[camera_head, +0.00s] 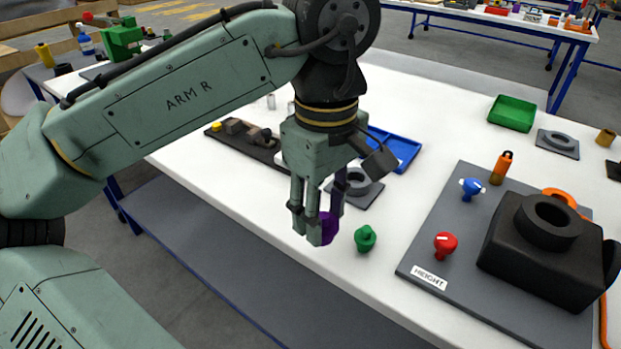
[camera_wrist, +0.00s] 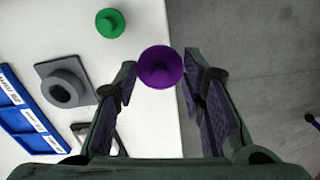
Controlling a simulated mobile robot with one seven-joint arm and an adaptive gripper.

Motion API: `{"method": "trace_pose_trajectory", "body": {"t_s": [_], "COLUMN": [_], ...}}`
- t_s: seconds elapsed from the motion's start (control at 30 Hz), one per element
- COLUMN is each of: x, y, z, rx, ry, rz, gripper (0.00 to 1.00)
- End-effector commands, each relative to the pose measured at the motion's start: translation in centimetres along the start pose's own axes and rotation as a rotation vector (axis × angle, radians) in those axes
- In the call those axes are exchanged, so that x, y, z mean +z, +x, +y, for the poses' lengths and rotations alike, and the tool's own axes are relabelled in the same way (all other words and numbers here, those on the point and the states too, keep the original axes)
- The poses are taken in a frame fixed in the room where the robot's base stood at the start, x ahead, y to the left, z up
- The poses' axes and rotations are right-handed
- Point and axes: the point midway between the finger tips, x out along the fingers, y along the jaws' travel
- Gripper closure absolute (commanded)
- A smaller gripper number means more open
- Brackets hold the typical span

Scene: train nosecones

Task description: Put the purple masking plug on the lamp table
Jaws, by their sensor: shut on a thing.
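The purple masking plug (camera_head: 329,229) is between the fingertips of my gripper (camera_head: 322,226), partly hidden by the near finger in the head view. In the wrist view the round purple plug (camera_wrist: 160,67) sits between both fingertips of my gripper (camera_wrist: 160,80), with its knob facing the camera. My gripper is shut on it and points down, close to the front edge of the white table (camera_head: 247,196). The height of the plug above the tabletop is hard to tell. I cannot tell which table is the lamp table.
A green plug (camera_head: 365,239) stands just right of my gripper. A grey ring block (camera_head: 365,192) and blue tray (camera_head: 400,148) lie behind. A grey board (camera_head: 440,268) with red and blue knobs and a black housing (camera_head: 540,255) fills the right. More tables stand behind.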

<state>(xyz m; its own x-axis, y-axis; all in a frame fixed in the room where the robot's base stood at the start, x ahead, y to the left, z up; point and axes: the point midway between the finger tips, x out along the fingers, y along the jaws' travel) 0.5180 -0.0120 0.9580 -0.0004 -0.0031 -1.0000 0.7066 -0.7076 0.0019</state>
Motion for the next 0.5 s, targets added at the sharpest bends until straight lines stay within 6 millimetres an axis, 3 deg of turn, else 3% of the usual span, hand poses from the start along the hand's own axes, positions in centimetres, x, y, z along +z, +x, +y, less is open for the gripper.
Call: {"method": "trace_pose_trajectory", "body": {"t_s": [0.2,0.33,0.5], "x": [-4.5,-6.0,-6.4], "y": [0.3,0.5,1.2], "z": [3.0,3.9,4.1], "rx": [0.0,0.0,-0.001], "ry": [-0.002,-0.001,0.001], "rz": [-0.002,0.0,0.0], "gripper": [0.82,0.82,0.82]}}
